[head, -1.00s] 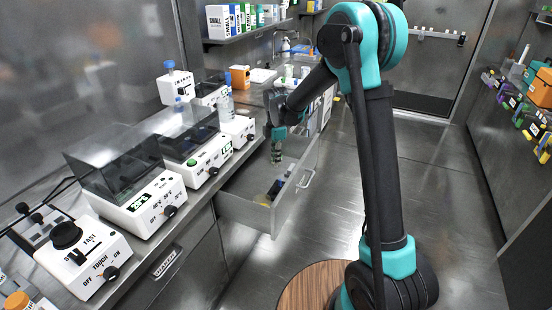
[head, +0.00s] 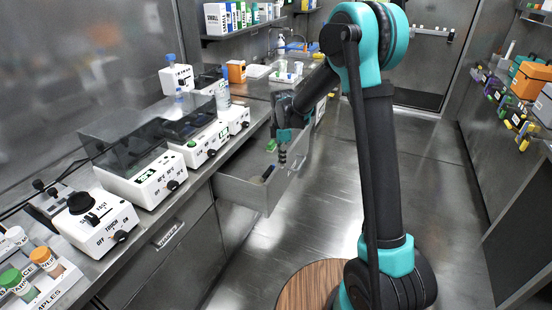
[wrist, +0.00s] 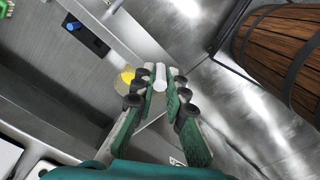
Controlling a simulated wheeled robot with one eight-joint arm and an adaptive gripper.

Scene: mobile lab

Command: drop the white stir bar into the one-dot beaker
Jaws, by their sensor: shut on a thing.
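The white stir bar (wrist: 160,78) is pinched between the fingertips of my gripper (wrist: 160,92) in the wrist view. It sticks out a little past the tips. In the head view my gripper (head: 283,153) hangs over the open drawer (head: 250,190), near its right side; the bar is too small to make out there. I cannot pick out a one-dot beaker. Small white vessels (head: 284,68) stand on the back counter, too small to show any dots.
White devices (head: 97,222) line the left counter. A sample rack (head: 50,285) is at lower left. The floor (head: 440,210) to the right is clear.

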